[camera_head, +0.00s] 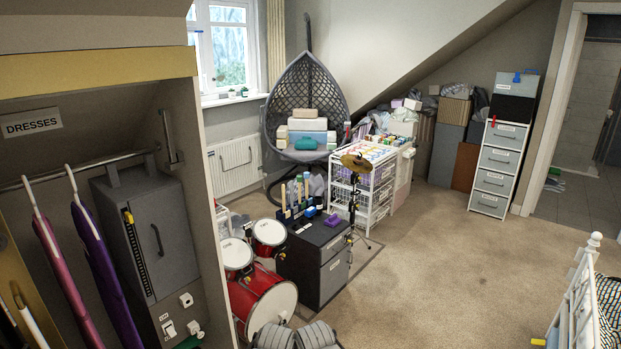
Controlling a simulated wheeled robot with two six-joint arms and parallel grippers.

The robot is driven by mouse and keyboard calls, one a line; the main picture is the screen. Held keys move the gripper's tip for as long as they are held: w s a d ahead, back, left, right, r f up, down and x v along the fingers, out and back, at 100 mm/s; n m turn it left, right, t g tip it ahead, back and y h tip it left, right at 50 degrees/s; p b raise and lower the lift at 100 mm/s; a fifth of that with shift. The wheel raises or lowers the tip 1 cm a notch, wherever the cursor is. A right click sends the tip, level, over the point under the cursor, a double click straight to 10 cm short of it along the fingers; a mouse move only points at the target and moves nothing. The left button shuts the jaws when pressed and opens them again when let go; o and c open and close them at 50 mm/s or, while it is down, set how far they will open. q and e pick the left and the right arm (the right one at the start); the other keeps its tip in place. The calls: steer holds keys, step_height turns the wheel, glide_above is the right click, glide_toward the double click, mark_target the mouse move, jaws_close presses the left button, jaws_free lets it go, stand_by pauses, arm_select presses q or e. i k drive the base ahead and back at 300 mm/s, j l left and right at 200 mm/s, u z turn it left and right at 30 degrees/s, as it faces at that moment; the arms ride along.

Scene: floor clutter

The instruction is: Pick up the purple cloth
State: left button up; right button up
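A long, narrow purple cloth (105,265) hangs from a white hanger in the open wardrobe at the left. A pink cloth (64,275) hangs on another white hanger just left of it. Both hangers reach up to the metal rail (80,172). The lower end of the purple cloth runs towards the bottom edge of the picture. Neither of my grippers shows in this view.
A grey cabinet (152,235) stands right of the purple cloth inside the wardrobe. A red drum set (262,295) and a dark drawer unit (315,260) stand outside it. Grey ribbed objects (297,336) lie at the bottom edge. Carpet (440,265) is clear at centre right.

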mark_target(332, 220)
steer(key=i+l+z, duration=0.15)
steer(key=i+z, duration=0.65)
steer(key=i, duration=0.2)
steer(key=i+j+z, duration=0.15)
steer(key=i+z, duration=0.25)
steer(key=i+u, duration=0.15)
steer(key=i, duration=0.5)
steer(key=i+l+u, duration=0.15)
steer(key=i, duration=0.45)
steer(key=i+l+u, duration=0.15)
steer(key=i, duration=0.5)
steer(key=i+l+u, duration=0.15)
steer(key=i+u, duration=0.2)
steer(key=i, duration=0.15)
steer(key=i+l+u, duration=0.35)
steer(key=i+j, duration=0.05)
steer(key=i, duration=0.05)
